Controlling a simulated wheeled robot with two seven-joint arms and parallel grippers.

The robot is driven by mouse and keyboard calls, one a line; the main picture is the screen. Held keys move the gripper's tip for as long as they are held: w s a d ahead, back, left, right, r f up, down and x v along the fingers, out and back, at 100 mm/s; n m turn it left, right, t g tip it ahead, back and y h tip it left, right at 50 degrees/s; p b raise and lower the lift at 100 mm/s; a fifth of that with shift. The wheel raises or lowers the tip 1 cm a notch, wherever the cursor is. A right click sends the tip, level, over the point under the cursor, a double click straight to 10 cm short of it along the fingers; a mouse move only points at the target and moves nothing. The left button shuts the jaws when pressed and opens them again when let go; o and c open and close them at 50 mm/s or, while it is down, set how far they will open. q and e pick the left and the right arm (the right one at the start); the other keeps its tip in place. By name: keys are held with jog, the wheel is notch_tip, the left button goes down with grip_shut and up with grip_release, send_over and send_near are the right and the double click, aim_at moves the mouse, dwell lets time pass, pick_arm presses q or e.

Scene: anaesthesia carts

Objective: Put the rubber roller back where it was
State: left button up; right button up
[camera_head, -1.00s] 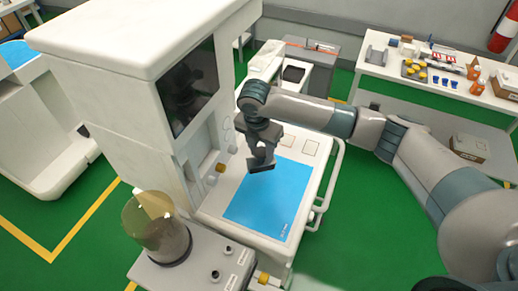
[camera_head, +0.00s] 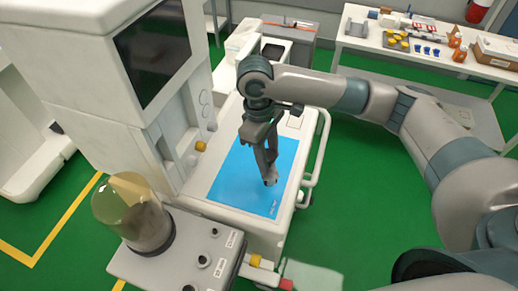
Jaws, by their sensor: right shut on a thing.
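My right gripper (camera_head: 268,174) is over the blue mat (camera_head: 231,178) on the anaesthesia cart's white worktop, fingers pointing down. It is shut on a small greyish thing at its fingertips, apparently the rubber roller (camera_head: 271,181). Fingers hide most of it, and I cannot tell whether it touches the mat. My left gripper is not in view.
The cart's tall body with a dark screen (camera_head: 152,52) stands left of the mat. A clear canister (camera_head: 133,213) stands in front left. A white rail (camera_head: 318,150) runs along the cart's right side. A table (camera_head: 380,52) with small parts and boxes is at the back right.

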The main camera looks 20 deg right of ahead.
jog(key=s+d+m+y+b, duration=0.1)
jog(key=s+d+m+b, duration=0.1)
jog(key=s+m, duration=0.4)
jog(key=shift+d+f+m+b, duration=0.3)
jog(key=shift+d+m+b, duration=0.1)
jog(key=shift+m, duration=0.8)
jog(key=shift+s, duration=0.1)
jog(key=shift+s, duration=0.1)
